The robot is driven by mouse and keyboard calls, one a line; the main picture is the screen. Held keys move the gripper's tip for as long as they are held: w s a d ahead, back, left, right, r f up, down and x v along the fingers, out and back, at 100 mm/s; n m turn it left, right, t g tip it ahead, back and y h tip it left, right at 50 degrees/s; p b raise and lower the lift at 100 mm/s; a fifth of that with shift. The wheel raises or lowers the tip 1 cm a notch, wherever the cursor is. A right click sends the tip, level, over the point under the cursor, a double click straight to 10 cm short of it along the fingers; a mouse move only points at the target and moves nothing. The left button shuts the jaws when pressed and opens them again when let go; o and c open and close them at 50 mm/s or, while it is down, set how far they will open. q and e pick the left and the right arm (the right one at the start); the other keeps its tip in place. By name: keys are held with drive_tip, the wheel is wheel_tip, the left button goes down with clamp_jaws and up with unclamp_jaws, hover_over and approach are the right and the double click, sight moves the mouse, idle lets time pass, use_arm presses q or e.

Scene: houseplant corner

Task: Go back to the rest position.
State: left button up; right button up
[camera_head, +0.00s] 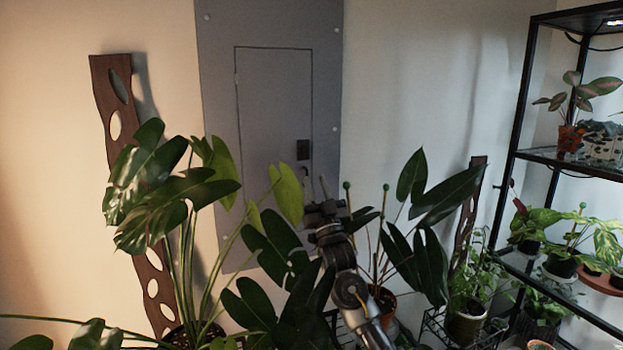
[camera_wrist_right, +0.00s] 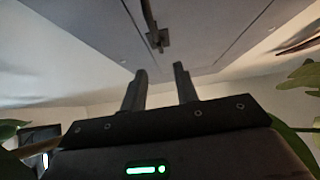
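My right gripper (camera_head: 325,190) is raised among the plant leaves, in front of the lower part of a grey wall panel. In the right wrist view its two fingers (camera_wrist_right: 160,72) stand apart with nothing between them, so it is open and empty. The grey panel (camera_head: 270,120) has a closed door with a dark latch (camera_head: 303,150). The latch also shows in the right wrist view (camera_wrist_right: 158,40), beyond the fingertips. How far the fingers are from the panel I cannot tell. My left gripper is not in view.
A large split-leaf plant (camera_head: 175,195) stands left of my right arm. A plant in an orange pot (camera_head: 385,302) stands close on its right. A black shelf rack (camera_head: 522,100) with potted plants is at the right. A wavy brown board (camera_head: 110,110) leans on the wall at left.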

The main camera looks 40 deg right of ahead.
drive_tip(key=shift+v, duration=1.05)
